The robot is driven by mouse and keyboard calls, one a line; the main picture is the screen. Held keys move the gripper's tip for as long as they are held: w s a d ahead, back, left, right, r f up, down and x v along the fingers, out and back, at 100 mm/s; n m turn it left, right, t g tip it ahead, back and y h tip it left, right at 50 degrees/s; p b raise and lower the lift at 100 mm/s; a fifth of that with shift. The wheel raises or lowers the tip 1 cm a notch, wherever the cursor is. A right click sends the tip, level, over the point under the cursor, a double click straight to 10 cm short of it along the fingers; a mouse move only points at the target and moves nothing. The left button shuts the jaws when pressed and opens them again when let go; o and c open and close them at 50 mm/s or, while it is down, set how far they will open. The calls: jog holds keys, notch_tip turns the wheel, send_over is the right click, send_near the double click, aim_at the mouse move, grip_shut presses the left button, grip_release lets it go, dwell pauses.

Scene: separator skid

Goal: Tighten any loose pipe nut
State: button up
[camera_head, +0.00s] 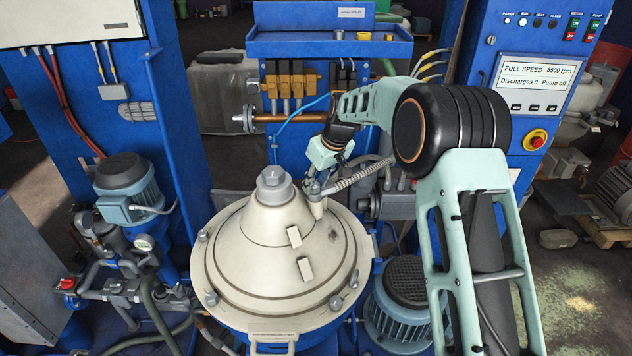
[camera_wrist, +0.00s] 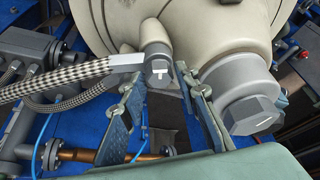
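A grey pipe nut (camera_wrist: 158,72) with a white mark on its face joins a braided hose (camera_wrist: 70,80) to a pale elbow on the separator cover (camera_head: 250,270). In the head view the hose (camera_head: 357,176) runs right from the fitting; the nut is too small to make out there. My gripper (camera_wrist: 157,84) is open, its two fingers apart with the nut between and just beyond their tips. I cannot tell whether either finger touches it. In the head view my gripper (camera_head: 317,183) is beside the cover's top, partly hidden. Whether the nut is loose does not show.
A large hex cap (camera_wrist: 250,105) stands close to the right finger; it tops the cover in the head view (camera_head: 274,185). A copper pipe (camera_head: 285,117) runs behind. A control panel (camera_head: 540,75) reads full speed, 8500 rpm, pump off.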

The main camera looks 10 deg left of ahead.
grip_shut()
jog(key=shift+s+a+f+m+t+h+b, duration=0.1)
jog(key=shift+m+t+h+b, duration=0.25)
jog(key=shift+m+b, duration=0.55)
jog(key=shift+m+h, duration=0.35)
jog(key=shift+m, duration=1.05)
jog(key=shift+o, duration=2.2)
grip_release()
jog(key=shift+t, duration=0.25)
jog(key=shift+r, duration=0.2)
